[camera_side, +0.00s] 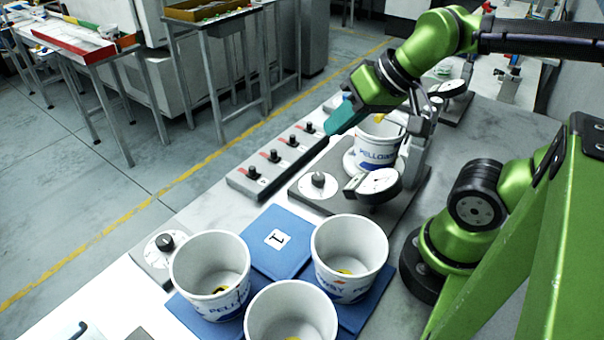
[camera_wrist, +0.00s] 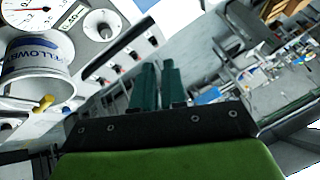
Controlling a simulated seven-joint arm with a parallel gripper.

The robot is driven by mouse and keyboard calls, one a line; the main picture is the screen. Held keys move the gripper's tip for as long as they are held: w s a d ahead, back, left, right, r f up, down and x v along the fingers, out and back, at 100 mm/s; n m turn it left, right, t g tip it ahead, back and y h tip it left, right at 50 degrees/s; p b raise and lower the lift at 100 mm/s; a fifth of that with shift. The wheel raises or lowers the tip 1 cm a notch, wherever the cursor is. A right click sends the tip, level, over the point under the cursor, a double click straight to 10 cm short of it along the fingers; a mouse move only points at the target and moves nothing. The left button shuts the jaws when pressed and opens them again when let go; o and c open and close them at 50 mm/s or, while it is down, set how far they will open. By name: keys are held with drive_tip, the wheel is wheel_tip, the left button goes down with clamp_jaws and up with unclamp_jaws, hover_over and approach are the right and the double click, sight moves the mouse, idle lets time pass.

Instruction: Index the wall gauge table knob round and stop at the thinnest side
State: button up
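The wall gauge table's knob (camera_side: 318,179) stands on a white dial on a grey base plate (camera_side: 312,200). It also shows in the wrist view (camera_wrist: 104,31) at the upper left. A white cup with blue lettering (camera_side: 374,148) sits on the gauge table behind the dial gauge (camera_side: 378,184). In the wrist view the cup (camera_wrist: 36,68) lies at left, below the gauge face (camera_wrist: 25,14); its needle reading is too small to tell. My gripper (camera_side: 340,120) is above and behind the knob, apart from it. Its teal fingers (camera_wrist: 158,68) show a narrow gap with nothing between them.
A strip of several black knobs (camera_side: 273,158) runs behind the gauge table. Another knob (camera_side: 165,242) is at the left. A second gauge station (camera_side: 450,90) is at the back.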

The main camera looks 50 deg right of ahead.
drive_tip(key=o, duration=0.5)
drive_tip(key=shift+w+a+f+n+g, duration=0.2)
drive_tip(key=shift+w+f+g, duration=0.1)
drive_tip(key=shift+f, duration=0.2)
drive_tip(key=shift+w+a+f+n+g, duration=0.2)
drive_tip(key=shift+w+f+g, duration=0.1)
drive_tip(key=shift+f, duration=0.15)
drive_tip(key=o, duration=0.4)
drive_tip(key=f+n+g, duration=0.1)
drive_tip(key=n, duration=0.1)
drive_tip(key=w+f+n+g+h, duration=0.1)
drive_tip(key=n, duration=0.1)
drive_tip(key=w+n, duration=0.1)
drive_tip(key=shift+a+f+n+g+h, duration=0.15)
drive_tip(key=shift+f+n+g+h, duration=0.25)
drive_tip(key=shift+c, duration=0.2)
drive_tip(key=n+g+h, duration=0.2)
drive_tip(key=n+h, duration=0.3)
drive_tip(key=n, duration=1.3)
approach(318, 176)
drive_tip(key=x, duration=0.8)
drive_tip(key=shift+d+f, duration=0.2)
drive_tip(key=shift+f, duration=0.15)
drive_tip(key=c, duration=1)
